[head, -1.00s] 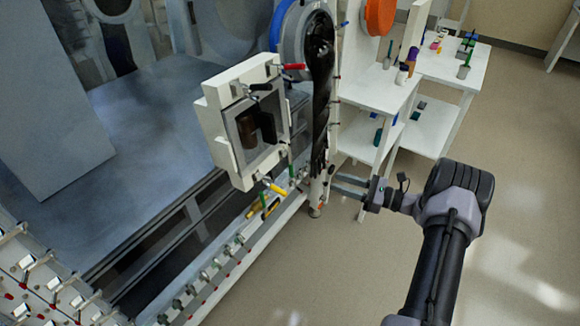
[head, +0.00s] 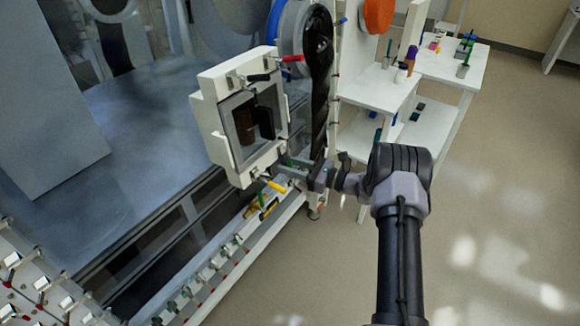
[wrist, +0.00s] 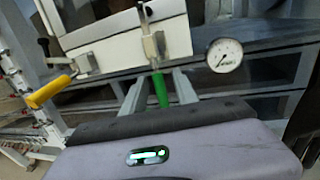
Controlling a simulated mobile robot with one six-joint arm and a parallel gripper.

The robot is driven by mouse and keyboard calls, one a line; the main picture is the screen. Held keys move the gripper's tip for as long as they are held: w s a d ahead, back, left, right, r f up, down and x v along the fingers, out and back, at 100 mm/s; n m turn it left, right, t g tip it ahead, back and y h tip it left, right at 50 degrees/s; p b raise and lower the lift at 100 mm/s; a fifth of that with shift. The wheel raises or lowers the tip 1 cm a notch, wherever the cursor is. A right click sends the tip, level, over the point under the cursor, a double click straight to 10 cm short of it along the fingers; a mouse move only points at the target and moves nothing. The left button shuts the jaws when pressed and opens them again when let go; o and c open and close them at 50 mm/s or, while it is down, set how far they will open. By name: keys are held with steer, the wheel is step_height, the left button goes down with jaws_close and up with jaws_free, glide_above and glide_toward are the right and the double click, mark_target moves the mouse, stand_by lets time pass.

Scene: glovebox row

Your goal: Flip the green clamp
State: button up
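The green clamp (wrist: 160,89) shows in the wrist view with its green handle pointing down from a metal bracket on the white door frame's lower edge. My gripper (wrist: 157,88) is open, with one finger on each side of the handle and visible gaps between. In the head view my gripper (head: 283,166) reaches the lower right corner of the white door frame (head: 217,150).
A round pressure gauge (wrist: 224,56) is close on the right. White shelves (head: 385,90) stand to the right; the floor (head: 490,220) is clear.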

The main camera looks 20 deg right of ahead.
jaws_close()
stand_by(1.3)
